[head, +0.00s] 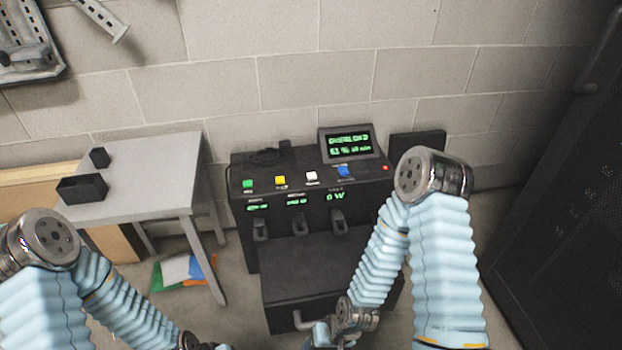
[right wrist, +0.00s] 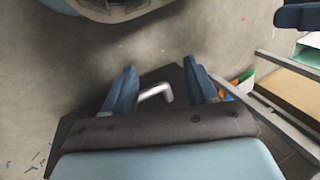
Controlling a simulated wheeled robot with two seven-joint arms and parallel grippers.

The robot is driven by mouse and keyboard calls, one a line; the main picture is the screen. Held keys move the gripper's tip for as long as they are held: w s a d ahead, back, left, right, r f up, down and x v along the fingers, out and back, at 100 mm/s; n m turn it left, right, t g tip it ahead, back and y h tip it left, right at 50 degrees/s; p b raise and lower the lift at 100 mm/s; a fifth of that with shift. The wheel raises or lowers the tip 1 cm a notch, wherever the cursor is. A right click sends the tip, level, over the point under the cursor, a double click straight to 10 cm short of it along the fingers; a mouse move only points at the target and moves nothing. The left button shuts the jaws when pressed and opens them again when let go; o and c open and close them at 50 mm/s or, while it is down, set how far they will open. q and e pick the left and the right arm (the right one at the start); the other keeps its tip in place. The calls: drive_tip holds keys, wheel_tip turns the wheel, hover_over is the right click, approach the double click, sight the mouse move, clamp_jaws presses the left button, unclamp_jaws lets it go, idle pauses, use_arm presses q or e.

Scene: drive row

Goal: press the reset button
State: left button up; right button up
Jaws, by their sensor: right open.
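A black console (head: 310,185) stands against the wall in the head view. Its sloped top carries a green button (head: 248,184), a yellow button (head: 280,181), a white button (head: 312,177) and a blue button (head: 344,171). Their labels are too small to read, so I cannot tell which is reset. My right gripper (right wrist: 160,68) is open and empty in the right wrist view, low in front of the console, with a silver handle (right wrist: 157,93) seen between its fingers. My left gripper is at the bottom edge of the head view, mostly cut off.
A display (head: 350,144) with green text reading overload sits on the console. A small red light (head: 386,168) is at its right end. A grey table (head: 150,180) with black boxes stands left. A dark cabinet (head: 560,200) is at right. The console's lower part (head: 310,287) juts forward.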

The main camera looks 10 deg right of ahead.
idle(0.3)
clamp_jaws()
idle(1.6)
